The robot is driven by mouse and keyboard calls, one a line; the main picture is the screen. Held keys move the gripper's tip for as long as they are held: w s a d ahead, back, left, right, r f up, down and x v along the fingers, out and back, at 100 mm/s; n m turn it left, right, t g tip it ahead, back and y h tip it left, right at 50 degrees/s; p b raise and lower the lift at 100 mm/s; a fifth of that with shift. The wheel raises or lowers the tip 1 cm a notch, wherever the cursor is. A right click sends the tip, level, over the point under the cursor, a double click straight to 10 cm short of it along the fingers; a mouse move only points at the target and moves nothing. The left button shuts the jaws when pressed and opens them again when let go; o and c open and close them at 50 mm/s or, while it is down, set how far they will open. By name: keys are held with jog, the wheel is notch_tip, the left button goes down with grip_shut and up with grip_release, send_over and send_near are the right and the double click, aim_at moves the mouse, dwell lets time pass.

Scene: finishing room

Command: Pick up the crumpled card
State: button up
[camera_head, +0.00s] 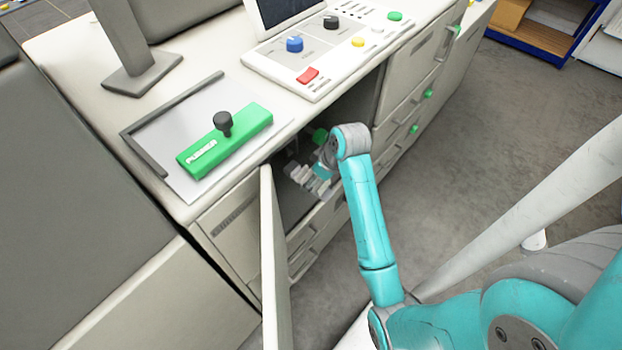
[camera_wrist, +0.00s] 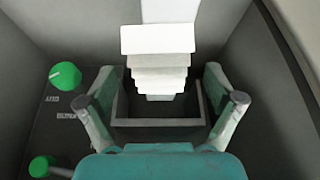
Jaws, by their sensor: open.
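The crumpled card is a white, pleated strip (camera_wrist: 158,42) in the wrist view, its folds stacked like steps. It stands in or just beyond a dark open-topped tray (camera_wrist: 160,123) inside the cabinet; its lower end is hard to make out. My gripper (camera_wrist: 160,85) is open, with one finger on each side of the tray. The card's lower folds show between the fingers, with gaps on both sides.
Green knobs (camera_wrist: 65,76) sit on a dark panel left of the tray. The compartment walls are close on both sides. In the head view the open cabinet door (camera_head: 275,265) stands left of my arm.

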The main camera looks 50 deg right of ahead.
jog(key=shift+w+f, duration=0.1)
jog(key=shift+f, duration=0.2)
jog(key=shift+c, duration=0.3)
jog(key=c, duration=1)
